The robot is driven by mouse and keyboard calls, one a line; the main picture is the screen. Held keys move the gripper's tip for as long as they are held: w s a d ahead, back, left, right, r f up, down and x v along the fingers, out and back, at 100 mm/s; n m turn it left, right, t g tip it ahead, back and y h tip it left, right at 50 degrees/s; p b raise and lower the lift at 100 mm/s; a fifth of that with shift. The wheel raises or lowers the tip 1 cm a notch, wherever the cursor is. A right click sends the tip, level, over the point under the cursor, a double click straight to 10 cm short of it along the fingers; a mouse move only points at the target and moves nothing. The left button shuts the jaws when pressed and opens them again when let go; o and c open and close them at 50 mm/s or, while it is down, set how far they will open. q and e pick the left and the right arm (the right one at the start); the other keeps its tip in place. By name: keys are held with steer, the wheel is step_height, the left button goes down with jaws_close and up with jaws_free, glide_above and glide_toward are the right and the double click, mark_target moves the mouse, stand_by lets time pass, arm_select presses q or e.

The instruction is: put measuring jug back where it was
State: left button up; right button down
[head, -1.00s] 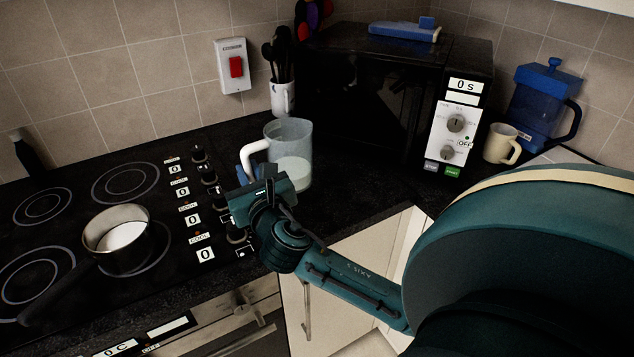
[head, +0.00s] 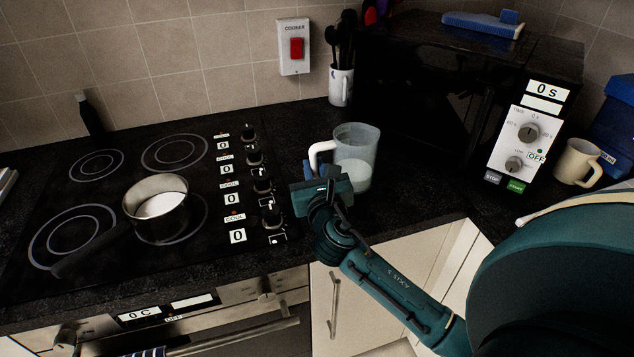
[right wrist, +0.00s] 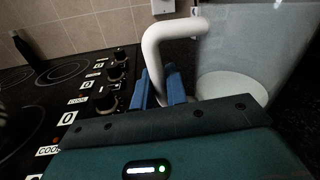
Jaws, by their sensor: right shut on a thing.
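The measuring jug (head: 360,152) is clear, with a white handle and some white content at the bottom. It is upright at the worktop, right of the hob knobs; I cannot tell whether its base touches. My right gripper (head: 321,173) is shut on the jug's handle, at the jug's left front. In the right wrist view, the blue fingers (right wrist: 165,86) are at the white handle (right wrist: 172,38), with the jug (right wrist: 262,50) to the right. The fingers partly hide the handle's lower part. My left gripper is not in view.
A saucepan (head: 160,210) with white content stands on the hob (head: 95,200). A mug of utensils (head: 341,87) is behind the jug. The microwave (head: 425,85) and a cream mug (head: 577,161) are to the right. Bare worktop (head: 415,195) lies right of the jug.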

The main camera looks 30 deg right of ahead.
step_height(320, 180, down, 3)
steer(key=shift+r+b, duration=0.2)
steer(key=shift+b, duration=0.1)
steer(key=shift+f, duration=0.1)
steer(key=shift+f, duration=0.15)
steer(key=c, duration=1.4)
jaws_free()
